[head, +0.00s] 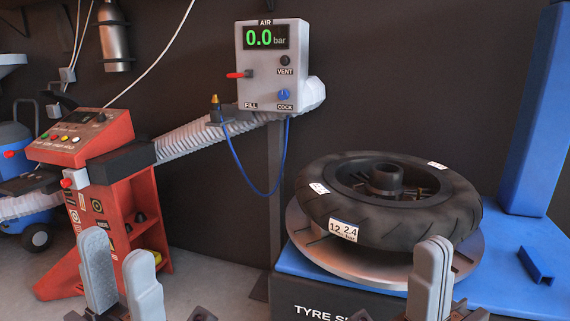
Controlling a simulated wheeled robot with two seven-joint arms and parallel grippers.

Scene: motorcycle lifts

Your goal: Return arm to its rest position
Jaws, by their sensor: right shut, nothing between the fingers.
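My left gripper (119,245) is low at the left in the head view. Its two pale grey fingers point up with a gap between them, and nothing shows in the gap. My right gripper (436,242) is low at the right, fingers upright and together, with nothing held. It appears in front of the black tyre (455,215), which lies flat on a round metal turntable (335,262). I cannot tell how far the fingers are from the tyre. Most of both arms is out of view.
The turntable rests on a blue stand (500,285) with a blue post (535,120). An air panel (272,90) reads 0.0 bar, with a blue hose (245,175) hanging below. A red console (120,205) and ribbed pale hose (200,133) stand left. Floor shows between console and stand.

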